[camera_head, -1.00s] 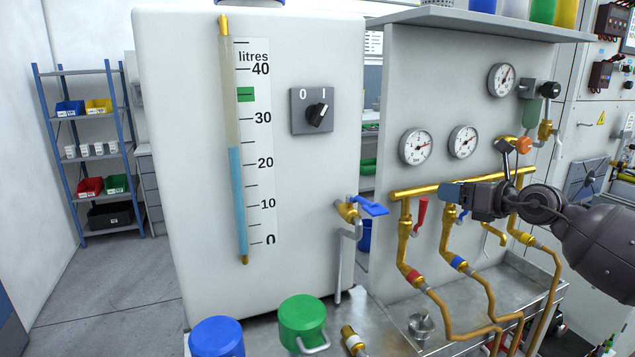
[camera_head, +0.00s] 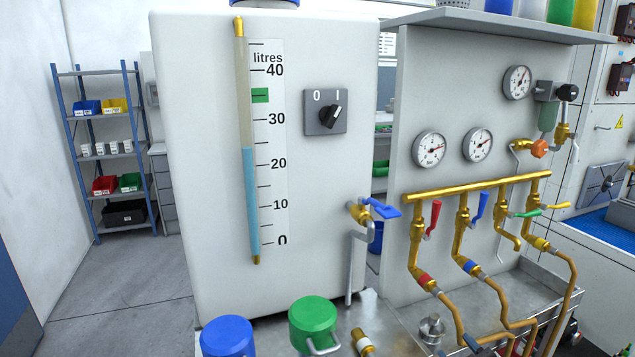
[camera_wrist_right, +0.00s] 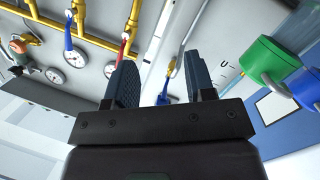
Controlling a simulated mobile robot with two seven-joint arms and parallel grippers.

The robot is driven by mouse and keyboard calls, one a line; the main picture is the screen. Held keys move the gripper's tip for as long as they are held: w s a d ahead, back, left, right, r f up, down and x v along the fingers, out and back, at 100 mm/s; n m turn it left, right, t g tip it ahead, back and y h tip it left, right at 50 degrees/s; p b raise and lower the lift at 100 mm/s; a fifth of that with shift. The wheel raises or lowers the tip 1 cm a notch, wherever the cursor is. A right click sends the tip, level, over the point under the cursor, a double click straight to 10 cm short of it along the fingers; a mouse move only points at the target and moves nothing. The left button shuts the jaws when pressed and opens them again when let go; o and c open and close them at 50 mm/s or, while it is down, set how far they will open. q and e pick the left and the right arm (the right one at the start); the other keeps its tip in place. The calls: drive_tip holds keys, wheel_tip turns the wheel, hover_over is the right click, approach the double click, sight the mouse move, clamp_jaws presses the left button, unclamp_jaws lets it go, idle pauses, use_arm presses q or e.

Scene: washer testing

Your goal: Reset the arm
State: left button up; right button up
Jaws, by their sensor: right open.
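In the right wrist view my right gripper (camera_wrist_right: 160,78) shows with its two dark, ridged fingers wide apart and nothing between them. Behind the gap a blue tap handle (camera_wrist_right: 162,99) shows, apart from the fingers. In the head view the right arm does not stand in front of the brass pipe (camera_head: 470,188) or its red handle (camera_head: 433,217) and blue handle (camera_head: 480,206). I cannot clearly make out the right gripper in the head view. My left gripper is in neither view.
A white tank (camera_head: 340,190) with a litre scale stands at centre left. A blue container (camera_head: 227,338) and a green container (camera_head: 315,320) stand in front of it. Pressure gauges (camera_head: 429,149) are on the grey panel. The floor (camera_head: 115,275) at left is clear.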

drive_tip(key=s+f+m+g+h, duration=0.1)
drive_tip(key=s+f+m+g, duration=0.1)
drive_tip(key=s+f, duration=0.6)
drive_tip(key=s+f+m+g+h, duration=0.1)
drive_tip(key=s+f+m+g, duration=0.1)
drive_tip(key=s+f+m, duration=0.3)
drive_tip(key=s+f, duration=0.4)
drive_tip(key=s, duration=0.4)
drive_tip(key=shift+s+d+g+h, duration=0.25)
drive_tip(key=shift+s+g+h, duration=0.1)
drive_tip(key=shift+g+h, duration=0.05)
